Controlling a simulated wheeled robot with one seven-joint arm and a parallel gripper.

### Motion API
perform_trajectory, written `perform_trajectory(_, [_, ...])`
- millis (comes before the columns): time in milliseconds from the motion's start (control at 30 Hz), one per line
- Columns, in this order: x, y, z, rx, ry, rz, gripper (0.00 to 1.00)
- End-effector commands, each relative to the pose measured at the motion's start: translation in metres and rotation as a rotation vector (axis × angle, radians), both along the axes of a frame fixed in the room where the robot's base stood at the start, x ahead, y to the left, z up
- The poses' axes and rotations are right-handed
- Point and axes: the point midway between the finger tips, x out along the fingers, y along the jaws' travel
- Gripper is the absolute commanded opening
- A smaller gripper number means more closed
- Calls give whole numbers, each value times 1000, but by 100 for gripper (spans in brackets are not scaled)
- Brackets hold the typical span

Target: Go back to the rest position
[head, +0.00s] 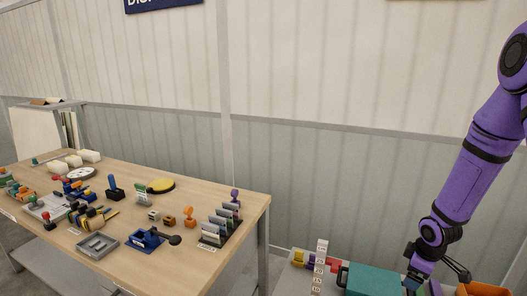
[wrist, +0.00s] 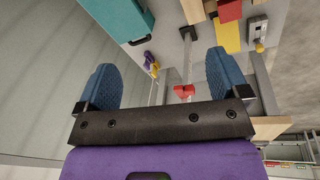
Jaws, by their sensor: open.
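My purple arm (head: 466,170) reaches down at the right of the head view. My gripper (head: 425,283) is at its lower end, by a teal box (head: 372,280), and is cut off by the picture's bottom edge. In the wrist view my gripper (wrist: 160,82) shows two blue fingers spread wide apart. Nothing is between the fingers. Beyond them are the teal box (wrist: 122,18) at upper left and a small red part (wrist: 184,91).
A wooden table (head: 150,190) with many small tools and stamps fills the left. A wall (head: 350,185) stands behind.

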Motion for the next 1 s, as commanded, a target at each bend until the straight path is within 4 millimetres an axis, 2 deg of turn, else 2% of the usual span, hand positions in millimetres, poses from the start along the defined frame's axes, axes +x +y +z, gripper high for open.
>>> perform_trajectory(33, [2,1,17,-14,-12,-19,93])
perform_trajectory(100, [3,2,37,-28,-21,-52,93])
perform_trajectory(467, [-9,17,135,-72,-78,-225,93])
perform_trajectory(667, [-24,30,185,-73,-114,-322,93])
perform_trajectory(1000, [-64,55,259,-35,-177,-484,93])
